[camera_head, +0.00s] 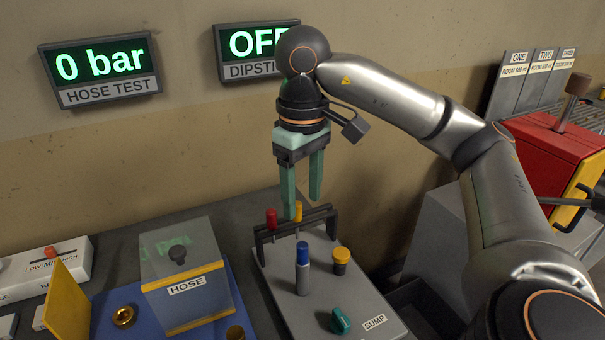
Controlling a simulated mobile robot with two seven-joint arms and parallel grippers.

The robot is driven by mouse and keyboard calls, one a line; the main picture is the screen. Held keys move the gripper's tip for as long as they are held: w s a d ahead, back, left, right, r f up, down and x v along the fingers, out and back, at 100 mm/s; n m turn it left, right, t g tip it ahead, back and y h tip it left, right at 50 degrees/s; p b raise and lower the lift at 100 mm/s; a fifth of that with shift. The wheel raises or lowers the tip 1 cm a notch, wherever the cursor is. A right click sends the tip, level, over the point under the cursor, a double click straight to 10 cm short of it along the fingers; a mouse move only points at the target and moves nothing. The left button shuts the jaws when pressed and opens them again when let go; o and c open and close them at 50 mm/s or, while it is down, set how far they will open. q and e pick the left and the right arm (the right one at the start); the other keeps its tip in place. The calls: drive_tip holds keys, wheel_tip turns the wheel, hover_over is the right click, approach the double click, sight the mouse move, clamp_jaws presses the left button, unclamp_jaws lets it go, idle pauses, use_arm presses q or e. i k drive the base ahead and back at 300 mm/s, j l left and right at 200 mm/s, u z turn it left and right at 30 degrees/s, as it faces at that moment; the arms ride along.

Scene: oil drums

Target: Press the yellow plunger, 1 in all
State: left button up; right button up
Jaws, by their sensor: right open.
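Two yellow-topped things could be the plunger; I cannot tell which. One is a short round yellow cap (341,256) on the grey SUMP plate (376,322). The other is a slim yellow-topped piece (298,210) at the dark rack, partly behind my gripper. My right gripper (302,207) has green fingers pointing down, spread apart with nothing gripped. It hangs at the rack, above and left of the round yellow cap and apart from it. My left gripper is not in view.
A red-topped piece (271,218) stands in the rack, a blue-topped post (302,256) and teal knob (341,320) on the plate. Left is a clear HOSE box (189,275). Displays read 0 bar (100,68) and OFF (243,45). A red box (545,150) stands right.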

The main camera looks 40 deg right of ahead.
sight(342, 255)
drive_tip(key=k, duration=1)
